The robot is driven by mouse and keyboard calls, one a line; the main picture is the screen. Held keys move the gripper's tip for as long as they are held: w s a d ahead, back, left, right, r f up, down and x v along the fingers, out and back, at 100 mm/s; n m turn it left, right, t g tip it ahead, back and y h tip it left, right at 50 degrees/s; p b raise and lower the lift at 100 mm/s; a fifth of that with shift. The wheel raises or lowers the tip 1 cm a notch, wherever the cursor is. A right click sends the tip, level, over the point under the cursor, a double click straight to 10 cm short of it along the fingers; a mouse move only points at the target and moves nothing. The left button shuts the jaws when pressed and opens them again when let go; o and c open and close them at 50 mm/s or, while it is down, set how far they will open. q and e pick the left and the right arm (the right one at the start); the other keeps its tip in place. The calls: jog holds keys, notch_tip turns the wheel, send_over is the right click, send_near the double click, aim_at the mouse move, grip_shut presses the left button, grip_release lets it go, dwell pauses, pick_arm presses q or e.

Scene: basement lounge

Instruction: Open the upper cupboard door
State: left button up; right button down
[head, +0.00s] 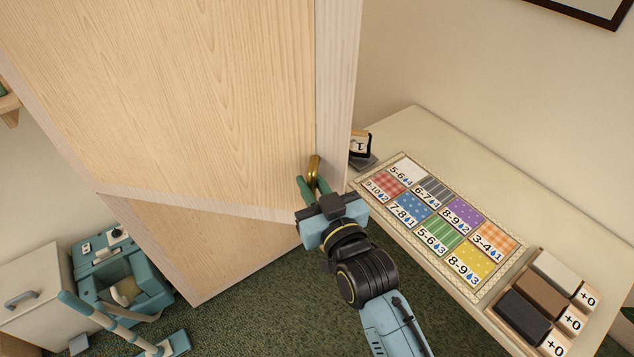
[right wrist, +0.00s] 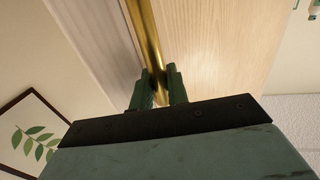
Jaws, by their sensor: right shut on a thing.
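The upper cupboard door (head: 200,90) is a pale wood panel that fills the upper left of the head view. It looks shut, lying within its light frame. Its brass handle (head: 314,168) is near the door's lower right corner and shows large in the right wrist view (right wrist: 146,45). My right gripper (head: 308,187) is shut on the handle, with one green finger on each side of the brass bar in the right wrist view (right wrist: 160,85). The fingers partly hide the handle's lower end. My left gripper is not in view.
A lower wood panel (head: 215,250) is below the door. A pale table (head: 425,125) with a patterned card board (head: 408,215) and colored blocks stands close on the right. A teal machine (head: 120,280) and white cabinet (head: 30,290) stand lower left. Green carpet (head: 270,310) lies below.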

jog(key=shift+a, duration=0.1)
jog(key=c, duration=1.5)
grip_release()
jog(key=shift+a, duration=0.1)
jog(key=shift+o, duration=0.2)
jog(key=shift+s+d, duration=0.3)
jog(key=shift+s, duration=0.15)
jog(key=b+v, duration=0.1)
jog(key=v, duration=1.1)
jog(key=shift+s+b, duration=0.25)
jog(key=shift+b, duration=0.15)
